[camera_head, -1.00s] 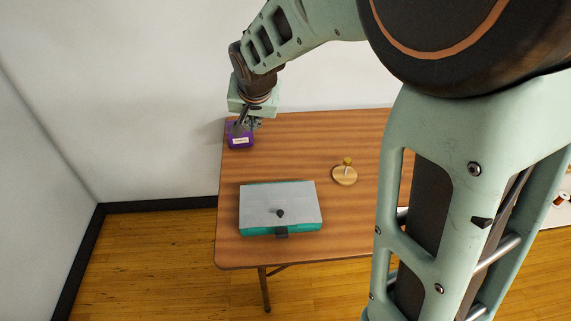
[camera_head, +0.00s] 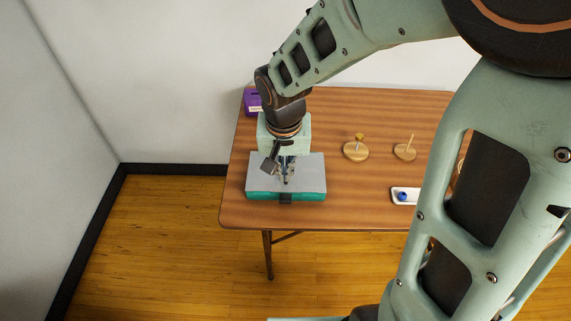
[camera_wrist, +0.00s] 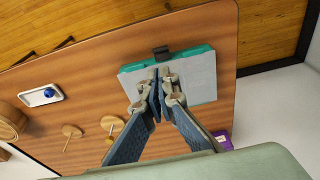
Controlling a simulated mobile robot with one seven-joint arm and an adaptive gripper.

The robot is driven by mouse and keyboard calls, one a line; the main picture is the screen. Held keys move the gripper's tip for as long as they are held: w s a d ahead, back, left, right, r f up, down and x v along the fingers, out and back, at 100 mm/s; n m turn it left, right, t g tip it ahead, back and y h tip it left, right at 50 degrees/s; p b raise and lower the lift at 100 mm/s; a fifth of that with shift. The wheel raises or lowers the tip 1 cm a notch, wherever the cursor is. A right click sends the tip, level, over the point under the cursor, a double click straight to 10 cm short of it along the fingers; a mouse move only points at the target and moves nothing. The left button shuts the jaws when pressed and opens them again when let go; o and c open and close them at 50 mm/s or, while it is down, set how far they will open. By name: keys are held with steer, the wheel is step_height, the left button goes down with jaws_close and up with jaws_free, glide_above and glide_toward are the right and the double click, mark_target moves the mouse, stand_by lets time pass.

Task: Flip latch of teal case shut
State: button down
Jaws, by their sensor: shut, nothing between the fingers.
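The teal case (camera_head: 258,195) lies on the wooden table with its grey lid (camera_head: 313,170) down. Its dark latch (camera_head: 286,198) is at the middle of the front side; it also shows in the wrist view (camera_wrist: 161,52), sticking out past the case's edge. I cannot tell the latch's exact angle. My gripper (camera_head: 287,181) is above the lid, just behind the latch. In the wrist view my gripper (camera_wrist: 158,75) has its fingertips together, with nothing between them, pointing towards the latch. The fingers hide part of the lid and its knob.
A purple box (camera_head: 252,102) stands at the table's back left corner. Wooden spindle stands (camera_head: 356,151) (camera_head: 405,152) are to the right of the case. A white tray (camera_head: 397,196) with a blue spool (camera_head: 402,196) is at the front right. Bare table (camera_head: 345,200) lies between case and tray.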

mark_target(285, 201)
steer(key=shift+f, duration=0.1)
steer(key=w+f, duration=0.1)
steer(key=f, duration=0.3)
steer(key=f+b, duration=0.1)
steer(key=f, duration=0.4)
steer(key=w+f+b, duration=0.1)
steer(key=f, duration=0.3)
steer(key=shift+w+f, duration=0.3)
